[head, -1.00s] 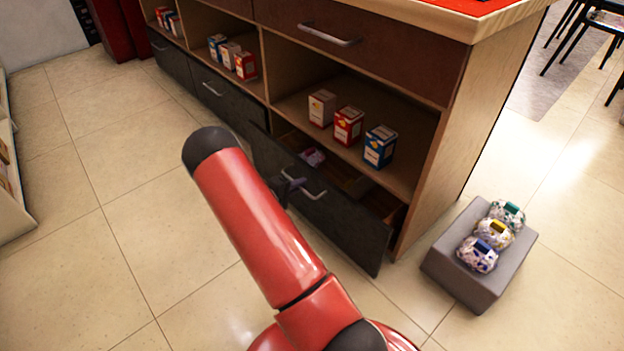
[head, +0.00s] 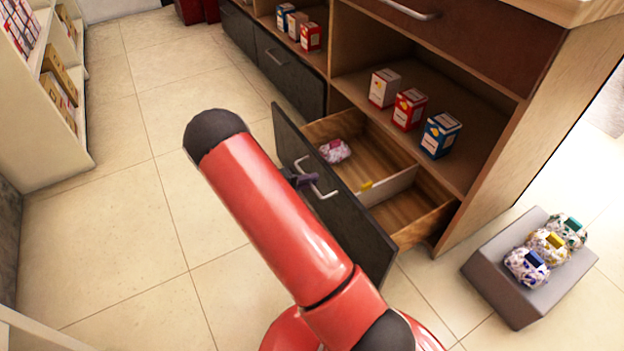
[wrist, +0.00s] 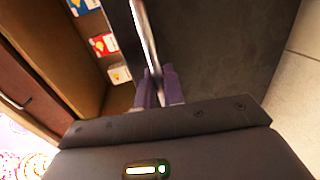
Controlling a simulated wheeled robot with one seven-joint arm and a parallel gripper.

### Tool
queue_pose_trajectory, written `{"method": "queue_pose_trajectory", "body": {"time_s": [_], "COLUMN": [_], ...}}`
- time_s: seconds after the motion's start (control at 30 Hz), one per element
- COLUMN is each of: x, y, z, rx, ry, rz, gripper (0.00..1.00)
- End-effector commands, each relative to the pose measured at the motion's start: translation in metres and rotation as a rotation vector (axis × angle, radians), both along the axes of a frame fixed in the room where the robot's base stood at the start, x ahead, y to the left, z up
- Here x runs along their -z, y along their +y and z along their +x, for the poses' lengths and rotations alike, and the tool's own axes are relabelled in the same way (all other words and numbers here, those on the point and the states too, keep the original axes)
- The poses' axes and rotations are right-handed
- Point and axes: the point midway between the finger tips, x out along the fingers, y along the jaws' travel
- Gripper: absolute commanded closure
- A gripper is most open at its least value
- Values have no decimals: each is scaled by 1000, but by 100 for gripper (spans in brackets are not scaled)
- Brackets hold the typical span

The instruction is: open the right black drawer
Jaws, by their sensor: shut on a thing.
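The right black drawer (head: 335,205) is pulled well out of the wooden cabinet, and its inside shows. A wooden divider splits it; a white and purple bundle (head: 335,151) lies in the far-left compartment, and a small yellow item shows by the divider. My gripper (head: 306,181) is at the drawer's silver handle (head: 325,192), partly hidden behind my red arm. In the wrist view, the purple fingers of my gripper (wrist: 159,88) are shut around the handle bar (wrist: 145,35), against the dark drawer front.
Several small boxes (head: 409,109) stand on the shelf above the drawer. A grey block (head: 500,280) with wrapped bundles on it sits on the floor at right. Another black drawer (head: 290,72) to the left is shut. White shelves (head: 40,130) stand at far left, with open tiled floor between.

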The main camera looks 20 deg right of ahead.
Motion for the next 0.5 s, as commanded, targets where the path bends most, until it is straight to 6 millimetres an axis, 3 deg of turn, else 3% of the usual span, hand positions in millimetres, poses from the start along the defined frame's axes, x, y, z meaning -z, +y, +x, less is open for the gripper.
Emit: {"method": "queue_pose_trajectory", "body": {"time_s": [0.17,0.2,0.3,0.5], "x": [0,0,0,0], "y": [0,0,0,0], "z": [0,0,0,0], "rx": [1,1,1,1], "ry": [1,1,1,0], "rz": [1,1,1,0], "gripper": [100,89,76,74]}}
